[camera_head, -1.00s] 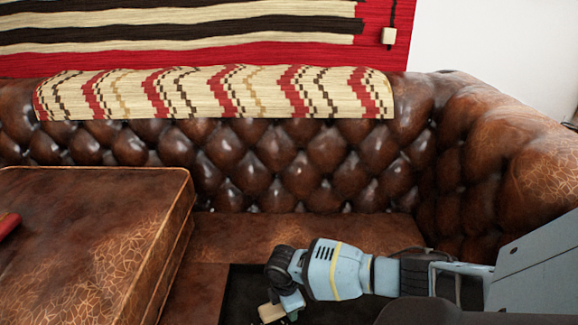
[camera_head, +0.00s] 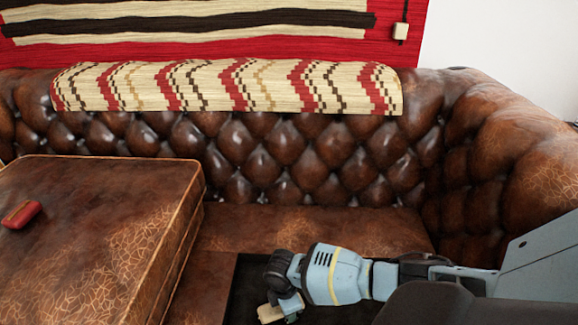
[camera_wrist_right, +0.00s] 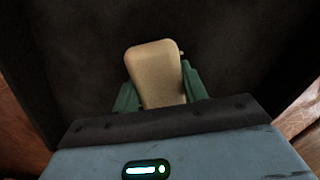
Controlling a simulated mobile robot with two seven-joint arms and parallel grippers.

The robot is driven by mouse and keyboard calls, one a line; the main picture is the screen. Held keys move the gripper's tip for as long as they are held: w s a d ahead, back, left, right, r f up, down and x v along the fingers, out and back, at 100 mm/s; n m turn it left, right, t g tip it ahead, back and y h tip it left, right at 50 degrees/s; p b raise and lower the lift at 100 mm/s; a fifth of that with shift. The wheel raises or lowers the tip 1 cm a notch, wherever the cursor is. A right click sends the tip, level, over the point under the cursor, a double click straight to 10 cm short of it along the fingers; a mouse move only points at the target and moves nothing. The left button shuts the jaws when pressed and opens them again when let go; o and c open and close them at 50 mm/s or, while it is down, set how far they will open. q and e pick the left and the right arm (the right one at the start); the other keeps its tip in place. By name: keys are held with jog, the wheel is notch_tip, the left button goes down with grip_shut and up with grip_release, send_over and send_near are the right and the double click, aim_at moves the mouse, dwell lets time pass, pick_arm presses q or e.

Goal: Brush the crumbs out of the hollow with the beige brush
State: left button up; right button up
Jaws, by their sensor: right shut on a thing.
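The beige brush (camera_head: 268,314) is in my right gripper (camera_head: 284,310), low over the dark hollow (camera_head: 245,275) in the sofa seat. In the right wrist view the beige brush (camera_wrist_right: 155,75) stands between the two green fingers of the right gripper (camera_wrist_right: 158,95), which are shut on it. The dark floor of the hollow (camera_wrist_right: 230,50) fills most of that view. I cannot make out any crumbs, and the brush's underside is hidden. My left gripper is in neither view.
A leather seat cushion (camera_head: 90,230) lies to the left of the hollow with a red object (camera_head: 21,214) on top. The tufted sofa back (camera_head: 280,160) and the right armrest (camera_head: 500,150) close in the seat. A patterned throw (camera_head: 230,87) hangs over the back.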

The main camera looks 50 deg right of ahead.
aim_at(281, 324)
jog(key=shift+s+a+f+p, duration=0.1)
jog(key=shift+s+a+p, duration=0.2)
jog(key=shift+s+a, duration=0.15)
jog(key=shift+s+a+p, duration=0.85)
jog(key=shift+s+a, duration=0.1)
jog(key=shift+a, duration=0.1)
jog(key=shift+w+a, duration=0.2)
jog(key=shift+w, duration=0.1)
jog(key=shift+w+a, duration=0.3)
jog(key=shift+w, duration=0.2)
jog(key=shift+d, duration=0.1)
jog(key=shift+w+d+b, duration=0.85)
jog(key=shift+w+d, duration=0.3)
jog(key=shift+d, duration=0.25)
